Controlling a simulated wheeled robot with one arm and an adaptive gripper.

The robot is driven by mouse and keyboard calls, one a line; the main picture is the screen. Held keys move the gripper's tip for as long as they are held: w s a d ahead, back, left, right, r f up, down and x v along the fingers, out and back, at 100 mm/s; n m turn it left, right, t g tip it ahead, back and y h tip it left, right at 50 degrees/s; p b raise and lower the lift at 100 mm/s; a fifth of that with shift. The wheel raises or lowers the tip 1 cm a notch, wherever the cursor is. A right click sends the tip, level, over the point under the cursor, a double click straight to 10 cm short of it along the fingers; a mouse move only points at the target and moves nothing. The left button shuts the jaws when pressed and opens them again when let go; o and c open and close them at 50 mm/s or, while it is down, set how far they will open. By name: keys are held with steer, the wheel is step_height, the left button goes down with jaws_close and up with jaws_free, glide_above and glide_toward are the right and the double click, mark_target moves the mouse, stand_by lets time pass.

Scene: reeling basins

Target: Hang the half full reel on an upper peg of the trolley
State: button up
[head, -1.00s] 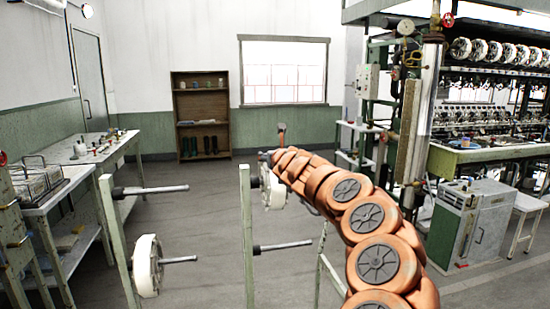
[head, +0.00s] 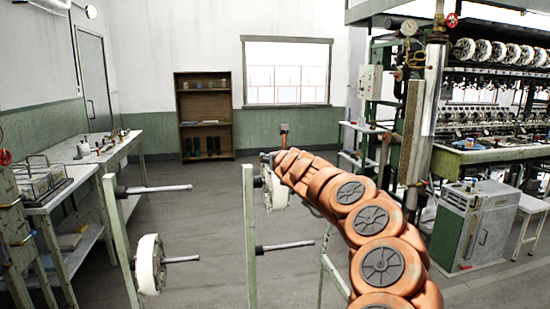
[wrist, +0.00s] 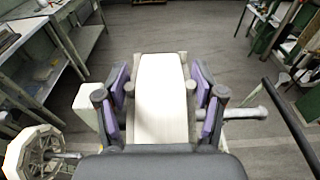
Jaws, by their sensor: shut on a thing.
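My gripper (wrist: 160,82) is shut on a white reel (wrist: 160,105), its purple finger pads on either side. In the head view the held reel (head: 277,190) is beside the right post of the trolley (head: 250,230), at the height of the upper peg, partly hidden by my arm. In the wrist view a grey peg (wrist: 245,113) sticks out to the right of the reel, so the reel appears to be around the upper peg. The reel's thread fill cannot be told. The left post's upper peg (head: 160,189) is bare. Its lower peg holds another white reel (head: 148,264).
The right post's lower peg (head: 288,246) is bare. A workbench (head: 70,165) stands at the left, a brown shelf (head: 204,116) at the back. Reeling machinery (head: 475,110) and a green-white cabinet (head: 470,225) stand at the right. The floor behind the trolley is clear.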

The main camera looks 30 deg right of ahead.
steer(key=o, duration=1.4)
steer(key=shift+c, duration=0.2)
steer(key=shift+c, duration=0.3)
steer(key=b+v, duration=0.2)
steer(key=shift+s+a+f, duration=0.1)
steer(key=shift+s+a, duration=0.1)
steer(key=shift+s, duration=0.1)
steer(key=b+v, duration=0.4)
steer(key=v, duration=0.6)
steer(key=shift+s, duration=0.15)
